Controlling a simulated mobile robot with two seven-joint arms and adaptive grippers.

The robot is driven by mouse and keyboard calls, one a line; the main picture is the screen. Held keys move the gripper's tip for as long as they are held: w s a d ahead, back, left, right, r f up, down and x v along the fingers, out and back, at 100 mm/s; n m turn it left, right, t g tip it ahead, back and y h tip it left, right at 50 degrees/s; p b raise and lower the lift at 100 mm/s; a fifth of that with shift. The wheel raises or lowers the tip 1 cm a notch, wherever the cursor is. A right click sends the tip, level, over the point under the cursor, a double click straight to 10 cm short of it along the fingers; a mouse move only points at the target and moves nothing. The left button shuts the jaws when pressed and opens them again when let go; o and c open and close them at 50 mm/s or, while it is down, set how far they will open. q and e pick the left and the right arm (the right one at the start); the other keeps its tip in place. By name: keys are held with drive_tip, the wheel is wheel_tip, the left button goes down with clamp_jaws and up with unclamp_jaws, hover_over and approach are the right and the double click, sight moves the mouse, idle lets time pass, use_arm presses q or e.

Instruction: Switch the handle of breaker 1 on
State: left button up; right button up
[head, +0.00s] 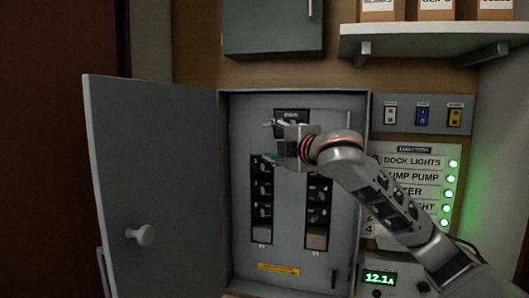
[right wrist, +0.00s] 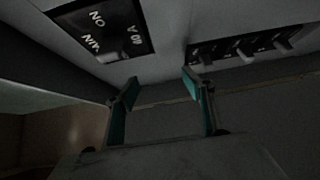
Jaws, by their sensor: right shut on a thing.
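The open grey panel (head: 292,262) has a black MAIN breaker plate at the top and two columns of black breakers below, a left column (head: 262,190) and a right column (head: 319,205). I cannot read which handle is breaker 1. My right gripper (head: 274,141) is at the top of the left column, just below the main breaker, and hides part of both. In the right wrist view its teal fingers (right wrist: 162,88) stand apart, between the main plate (right wrist: 105,28) and a row of breaker handles (right wrist: 248,48). What they grip cannot be made out. My left gripper is not in view.
The panel door (head: 150,170) is swung open to the left. On the right are a directory board (head: 398,149) with green lamps, several switches (head: 422,116) and a meter (head: 380,278) showing 12.1 A. A shelf (head: 430,42) with boxes is at the upper right.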

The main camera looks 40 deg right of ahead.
drive_tip(key=shift+s+a+r, duration=0.1)
drive_tip(key=shift+s+a, duration=0.15)
drive_tip(key=shift+s, duration=0.55)
drive_tip(key=shift+c, duration=1.2)
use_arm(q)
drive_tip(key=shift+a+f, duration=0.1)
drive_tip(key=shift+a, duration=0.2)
use_arm(e)
drive_tip(key=shift+s+a+f, duration=0.15)
drive_tip(key=shift+s+f, duration=0.05)
drive_tip(key=shift+s, duration=0.35)
drive_tip(key=shift+s+a+f, duration=0.2)
drive_tip(key=shift+s, duration=0.4)
drive_tip(key=shift+s+a+f, duration=0.15)
drive_tip(key=shift+s+f, duration=0.05)
drive_tip(key=shift+s, duration=0.35)
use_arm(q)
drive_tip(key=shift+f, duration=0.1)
use_arm(e)
drive_tip(key=shift+w, duration=0.1)
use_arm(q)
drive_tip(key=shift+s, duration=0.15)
